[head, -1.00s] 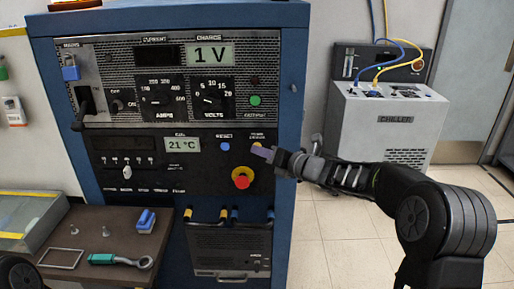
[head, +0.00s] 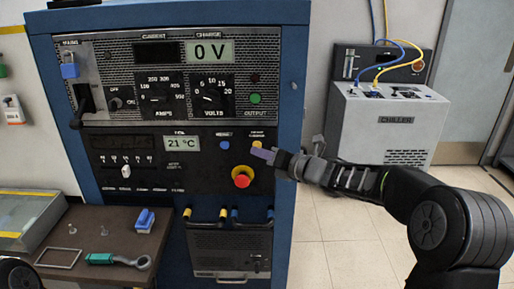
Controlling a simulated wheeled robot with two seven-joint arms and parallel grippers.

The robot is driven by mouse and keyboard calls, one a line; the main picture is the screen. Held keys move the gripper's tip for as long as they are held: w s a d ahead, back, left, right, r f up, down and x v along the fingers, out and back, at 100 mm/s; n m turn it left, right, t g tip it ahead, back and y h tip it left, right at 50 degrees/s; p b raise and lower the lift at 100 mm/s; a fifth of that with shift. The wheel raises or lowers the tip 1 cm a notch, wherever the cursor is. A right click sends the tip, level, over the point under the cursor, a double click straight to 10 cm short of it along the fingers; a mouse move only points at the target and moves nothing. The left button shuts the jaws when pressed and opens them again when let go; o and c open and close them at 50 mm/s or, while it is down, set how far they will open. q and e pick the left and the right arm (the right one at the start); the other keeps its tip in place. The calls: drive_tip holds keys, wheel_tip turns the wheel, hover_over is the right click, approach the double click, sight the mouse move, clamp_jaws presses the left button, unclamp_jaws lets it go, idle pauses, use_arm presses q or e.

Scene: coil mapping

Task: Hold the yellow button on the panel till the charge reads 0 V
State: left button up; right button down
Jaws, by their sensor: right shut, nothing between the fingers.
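The blue equipment rack (head: 298,60) carries the control panel. Its charge display (head: 209,51) reads 0 V. The small yellow button (head: 257,144) sits on the lower black panel, right of a blue button. My right gripper (head: 262,153) is shut and empty, its fingertips over the lower edge of the yellow button and partly hiding it. I cannot tell whether they press it. My left gripper is not in view.
A red emergency knob with yellow collar (head: 242,177) sits just below my right fingertips. A brown side table (head: 105,245) with a teal-handled wrench (head: 118,260) and blue block (head: 145,220) stands lower left. A chiller (head: 390,120) stands right, with open floor before it.

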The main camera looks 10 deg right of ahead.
drive_tip(key=s+b, duration=0.1)
drive_tip(key=s, duration=0.1)
drive_tip(key=s+a+b, duration=0.1)
drive_tip(key=s+b, duration=0.1)
drive_tip(key=shift+s+a, duration=0.1)
drive_tip(key=shift+s, duration=0.3)
idle(0.4)
